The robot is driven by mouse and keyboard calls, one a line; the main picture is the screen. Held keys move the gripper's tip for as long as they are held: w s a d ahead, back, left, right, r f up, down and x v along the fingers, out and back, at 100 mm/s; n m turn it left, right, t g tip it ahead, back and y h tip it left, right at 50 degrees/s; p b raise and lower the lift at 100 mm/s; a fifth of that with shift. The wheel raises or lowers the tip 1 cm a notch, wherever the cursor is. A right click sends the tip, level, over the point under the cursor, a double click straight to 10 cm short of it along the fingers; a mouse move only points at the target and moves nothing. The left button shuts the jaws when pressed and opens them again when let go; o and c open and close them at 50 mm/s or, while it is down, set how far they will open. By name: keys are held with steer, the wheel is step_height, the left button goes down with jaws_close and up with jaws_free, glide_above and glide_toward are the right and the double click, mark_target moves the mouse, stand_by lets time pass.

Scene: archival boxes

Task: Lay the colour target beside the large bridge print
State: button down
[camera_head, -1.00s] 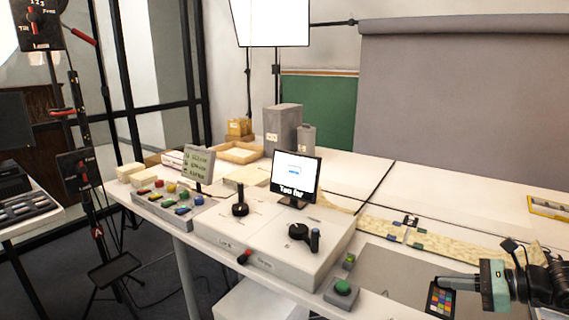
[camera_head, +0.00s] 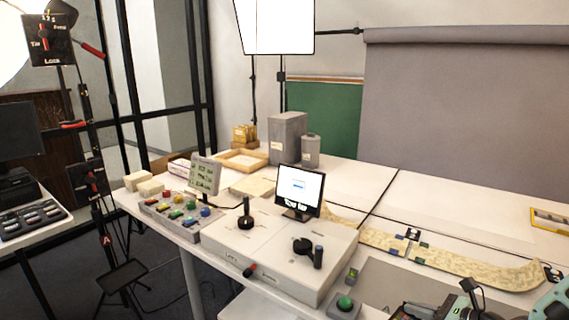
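The colour target (camera_head: 404,312), a dark card with small coloured patches, shows only in part at the bottom edge of the head view. My gripper (camera_head: 452,310) is at the bottom right, cut off by the frame, close to the right of the target. Its fingertips are not clear, so I cannot tell whether it grips the card. A long beige print (camera_head: 462,264) lies across the table behind the gripper, its right end curling up and small dark and blue weights on it. I cannot make out a bridge on it.
A control console (camera_head: 275,245) with a small monitor (camera_head: 299,188) stands left of the print. A green button box (camera_head: 345,304) sits by the front edge. A grey mat (camera_head: 390,283) lies before the print. Grey boxes (camera_head: 288,137) stand behind.

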steer(key=shift+s+d+f+m+t+h, duration=0.15)
steer(key=shift+d+f+m+t+h, duration=0.2)
steer(key=shift+m+h, duration=0.25)
steer(key=shift+s+d+f+m+t+h, duration=0.1)
steer(key=shift+d+f+m+t+h, duration=0.1)
steer(key=shift+d+m+t+h, duration=0.3)
steer(key=shift+a, duration=0.15)
steer(key=shift+m+t+h, duration=0.35)
steer(key=shift+m+h, duration=0.35)
steer(key=shift+h, duration=0.1)
steer(key=w+d+b, duration=0.1)
steer(key=d, duration=0.2)
steer(key=w+d+r+b, duration=0.1)
steer(key=d+b, duration=0.1)
steer(key=d, duration=0.1)
steer(key=w+d+b, duration=0.1)
steer(key=d+b, duration=0.1)
steer(key=d, duration=0.1)
steer(key=shift+w+r, duration=0.2)
steer(key=shift+r, duration=0.05)
steer(key=d+r+m+h+b, duration=0.2)
steer(key=d+r+b, duration=0.25)
steer(key=d, duration=0.85)
steer(key=shift+t, duration=0.3)
steer(key=f, duration=0.3)
steer(key=f+b, duration=0.1)
steer(key=f, duration=0.6)
steer(key=shift+s+d+b, duration=0.15)
steer(key=shift+s+b, duration=0.1)
steer(key=shift+b, duration=0.05)
